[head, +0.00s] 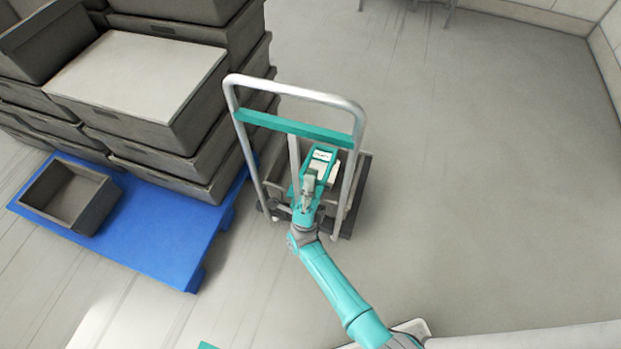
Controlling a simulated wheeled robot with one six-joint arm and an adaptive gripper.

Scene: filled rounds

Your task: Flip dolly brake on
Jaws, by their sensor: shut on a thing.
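The dolly (361,168) has a dark base and a tall silver tube handle (297,91) with a teal crossbar (292,127). A pale upright bar (294,158) shows below the crossbar, inside the handle frame; I cannot tell whether it is the brake lever. My gripper (309,183) is low within the handle frame, over the near side of the dolly. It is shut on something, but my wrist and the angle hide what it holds. I cannot make out the brake or its position.
A grey crate on the dolly holds a teal and white labelled item (322,155). To the left, a blue pallet (150,235) carries stacked grey crates (200,150) and a small open crate (68,195). The floor to the right is clear up to the walls.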

